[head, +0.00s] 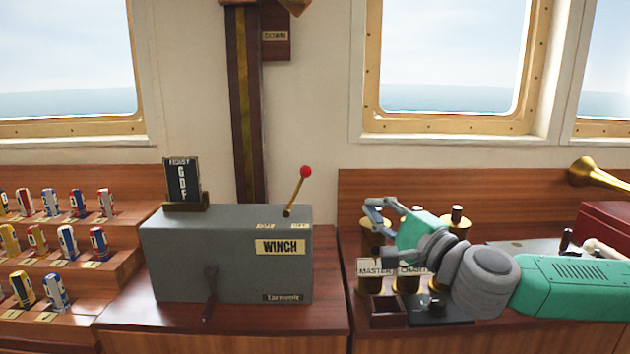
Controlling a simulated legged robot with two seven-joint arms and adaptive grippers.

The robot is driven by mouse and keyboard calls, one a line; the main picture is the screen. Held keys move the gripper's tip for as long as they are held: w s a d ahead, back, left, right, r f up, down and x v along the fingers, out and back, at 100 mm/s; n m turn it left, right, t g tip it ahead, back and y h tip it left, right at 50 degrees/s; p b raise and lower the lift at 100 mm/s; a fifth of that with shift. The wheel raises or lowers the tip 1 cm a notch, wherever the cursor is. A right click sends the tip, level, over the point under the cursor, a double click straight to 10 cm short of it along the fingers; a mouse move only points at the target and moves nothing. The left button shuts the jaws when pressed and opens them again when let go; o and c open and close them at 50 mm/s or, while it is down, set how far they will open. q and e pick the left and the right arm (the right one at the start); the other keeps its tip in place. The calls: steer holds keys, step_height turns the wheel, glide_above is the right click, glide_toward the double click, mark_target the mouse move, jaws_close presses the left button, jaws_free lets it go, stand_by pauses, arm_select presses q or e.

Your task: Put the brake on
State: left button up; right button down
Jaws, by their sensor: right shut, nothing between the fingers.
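The grey winch box (230,262) stands on a wooden console in the middle of the head view, with a yellow WINCH label on its front. A brass lever with a red knob (305,172) rises from its top right and leans to the right. Two small labels sit by the lever's base, too blurred to read surely. A dark crank handle (209,290) hangs on the box front. My right gripper (374,212) is shut and empty, to the right of the box, apart from the lever and lower than its knob. My left gripper is not in view.
Brass cylinders (457,222) and a small dark wooden box (385,312) stand around my right gripper and forearm. A sign (182,180) stands on the winch box's left top. Stepped shelves with several small cans are left. A brass horn (590,172) is far right.

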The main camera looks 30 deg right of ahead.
mark_target(296, 191)
steer(key=shift+d+f, duration=0.1)
steer(key=w+a+r+b, duration=0.1)
steer(key=w+b, duration=0.1)
steer(key=w, duration=0.4)
steer(key=w+a+r+b, duration=0.1)
steer(key=w+a+b, duration=0.1)
steer(key=w, duration=0.4)
steer(key=shift+w+a+r+b, duration=0.2)
steer(key=shift+r+b, duration=0.2)
steer(key=shift+b, duration=0.1)
